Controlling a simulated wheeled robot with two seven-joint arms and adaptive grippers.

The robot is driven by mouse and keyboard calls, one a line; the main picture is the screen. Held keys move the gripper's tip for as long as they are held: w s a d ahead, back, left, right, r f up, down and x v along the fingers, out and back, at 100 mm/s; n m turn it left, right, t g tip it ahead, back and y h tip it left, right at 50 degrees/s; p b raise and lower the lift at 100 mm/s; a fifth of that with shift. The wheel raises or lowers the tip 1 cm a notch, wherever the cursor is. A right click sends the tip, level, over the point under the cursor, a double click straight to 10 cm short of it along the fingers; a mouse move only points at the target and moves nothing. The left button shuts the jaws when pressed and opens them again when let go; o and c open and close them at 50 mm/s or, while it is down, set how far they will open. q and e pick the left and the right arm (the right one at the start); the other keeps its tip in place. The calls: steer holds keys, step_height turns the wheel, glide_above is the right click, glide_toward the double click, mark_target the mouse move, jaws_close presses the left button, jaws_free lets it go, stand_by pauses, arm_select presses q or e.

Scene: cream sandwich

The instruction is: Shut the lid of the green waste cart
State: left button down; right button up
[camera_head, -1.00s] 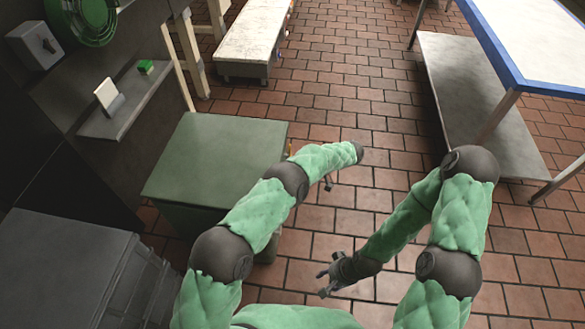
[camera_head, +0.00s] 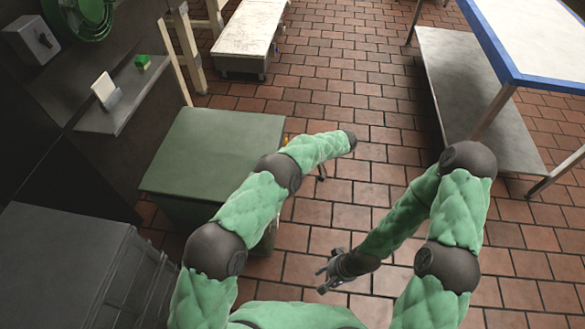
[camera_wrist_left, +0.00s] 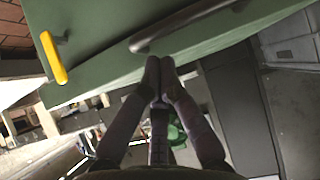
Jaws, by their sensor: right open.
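The green waste cart (camera_head: 212,152) stands left of centre in the head view, beside my left arm. Its lid looks flat and level from above; whether it is fully shut I cannot tell. In the left wrist view the cart's green face (camera_wrist_left: 115,40) fills the top, with a yellow handle (camera_wrist_left: 53,58) and a dark bar (camera_wrist_left: 185,27). My left gripper (camera_wrist_left: 160,65) has its fingertips together, just at the cart's lower edge, with nothing visible between them; contact is unclear. In the head view it is mostly hidden behind my forearm. My right gripper (camera_head: 324,277) is open and empty above the floor.
A dark grey cabinet (camera_head: 65,265) stands at the lower left. A wall shelf (camera_head: 110,115) holds a white card and a green block. A low white bench (camera_head: 250,35) is at the back. A blue-edged table (camera_head: 540,45) is at the right. The tiled floor between is clear.

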arm_select(q)
steer(key=d+f+p, duration=0.1)
steer(key=d+f, duration=0.2)
steer(key=d, duration=0.6)
steer(key=shift+s+d, duration=0.15)
steer(key=shift+s, duration=0.05)
stand_by(0.3)
